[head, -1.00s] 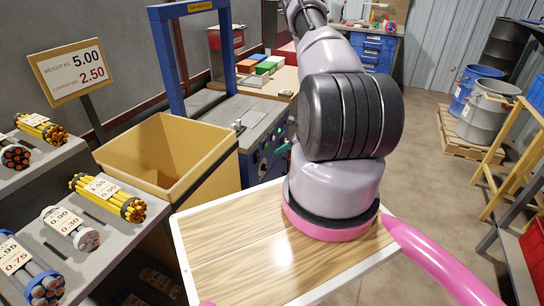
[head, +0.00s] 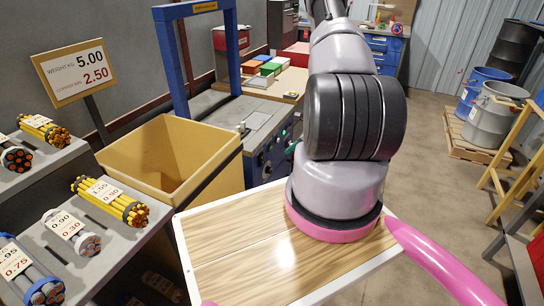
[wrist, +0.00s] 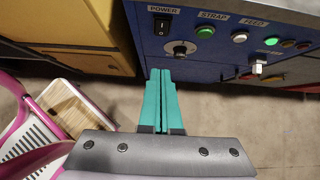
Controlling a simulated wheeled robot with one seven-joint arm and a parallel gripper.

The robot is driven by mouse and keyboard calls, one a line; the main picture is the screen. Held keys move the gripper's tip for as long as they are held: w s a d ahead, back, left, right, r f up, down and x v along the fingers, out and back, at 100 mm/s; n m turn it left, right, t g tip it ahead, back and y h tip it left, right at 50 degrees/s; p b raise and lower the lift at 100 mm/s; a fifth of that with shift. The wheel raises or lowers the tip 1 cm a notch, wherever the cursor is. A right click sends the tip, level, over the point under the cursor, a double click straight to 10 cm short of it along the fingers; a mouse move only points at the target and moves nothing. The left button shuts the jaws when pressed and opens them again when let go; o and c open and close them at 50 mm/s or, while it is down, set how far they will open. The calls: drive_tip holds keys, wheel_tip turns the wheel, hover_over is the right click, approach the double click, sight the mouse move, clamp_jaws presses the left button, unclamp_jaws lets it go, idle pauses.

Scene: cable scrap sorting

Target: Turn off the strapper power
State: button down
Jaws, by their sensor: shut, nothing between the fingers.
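The strapper (head: 262,128) is a grey-topped blue machine with a blue arch, left of my arm in the head view. In the wrist view its blue panel (wrist: 222,58) carries a black rocker power switch (wrist: 162,26) under the label POWER. I cannot tell which way the rocker is set. In the head view my arm hides most of the gripper.
A FEED button (wrist: 239,38) and several smaller buttons lie farther right on the panel. A yellow bin (head: 130,160) stands left of the strapper. Cable bundles (head: 110,200) lie on a grey shelf at left. Drums (head: 495,112) stand on a pallet at right, beyond open floor.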

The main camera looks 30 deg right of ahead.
sight(262, 160)
drive_tip(key=shift+g, duration=0.3)
drive_tip(key=w+a+r+x, duration=0.1)
drive_tip(key=w+x, duration=0.1)
drive_tip(key=x, duration=1.1)
drive_tip(key=shift+r, duration=0.35)
